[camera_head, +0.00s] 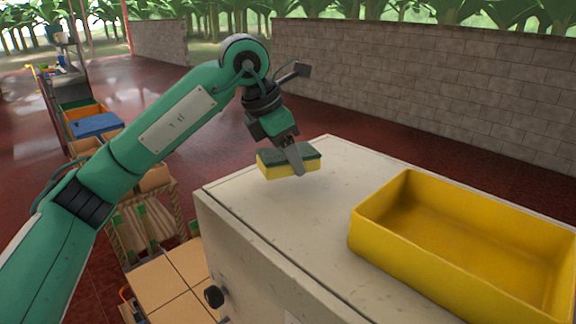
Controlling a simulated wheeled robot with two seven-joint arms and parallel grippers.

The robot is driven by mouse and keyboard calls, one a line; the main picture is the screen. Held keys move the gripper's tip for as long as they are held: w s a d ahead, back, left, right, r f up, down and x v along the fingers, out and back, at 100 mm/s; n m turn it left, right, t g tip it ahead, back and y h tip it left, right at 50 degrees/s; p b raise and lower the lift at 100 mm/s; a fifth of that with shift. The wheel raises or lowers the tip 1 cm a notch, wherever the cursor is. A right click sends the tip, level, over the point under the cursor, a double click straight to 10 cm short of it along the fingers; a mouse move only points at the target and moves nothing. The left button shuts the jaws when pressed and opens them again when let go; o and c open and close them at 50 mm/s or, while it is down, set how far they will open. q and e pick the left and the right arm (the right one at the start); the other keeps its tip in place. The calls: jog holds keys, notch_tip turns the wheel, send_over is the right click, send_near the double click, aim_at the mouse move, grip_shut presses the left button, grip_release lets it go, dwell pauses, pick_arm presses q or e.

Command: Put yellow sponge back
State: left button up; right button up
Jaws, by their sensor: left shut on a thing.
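A yellow sponge (270,168) with a dark green top layer shows in the head view, near the far left part of a pale cabinet top (285,220). My left gripper (291,160) comes down from above and is shut on the sponge, with one grey finger across its near side. The sponge looks held a little above the cabinet top. A yellow open tray (400,252) sits on the right part of the cabinet top, apart from the sponge. The visible part of its inside is empty. My right gripper is not in view.
The cabinet has a dark knob (214,296) on its front. At the left stand wooden crates and a blue container (97,124) beside a rack. A block wall (430,90) runs behind. The cabinet top between sponge and tray is clear.

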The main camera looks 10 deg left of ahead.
aim_at(288, 171)
pick_arm(q)
notch_tip(288, 171, down, 4)
jog(key=shift+r+p, duration=0.2)
jog(key=shift+p, duration=0.45)
jog(key=shift+f, duration=0.1)
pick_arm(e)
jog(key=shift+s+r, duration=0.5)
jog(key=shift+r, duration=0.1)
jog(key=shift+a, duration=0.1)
pick_arm(q)
jog(key=shift+f+b, duration=0.15)
jog(key=shift+b, duration=0.15)
jog(key=o, duration=0.9)
jog(key=shift+o, duration=0.2)
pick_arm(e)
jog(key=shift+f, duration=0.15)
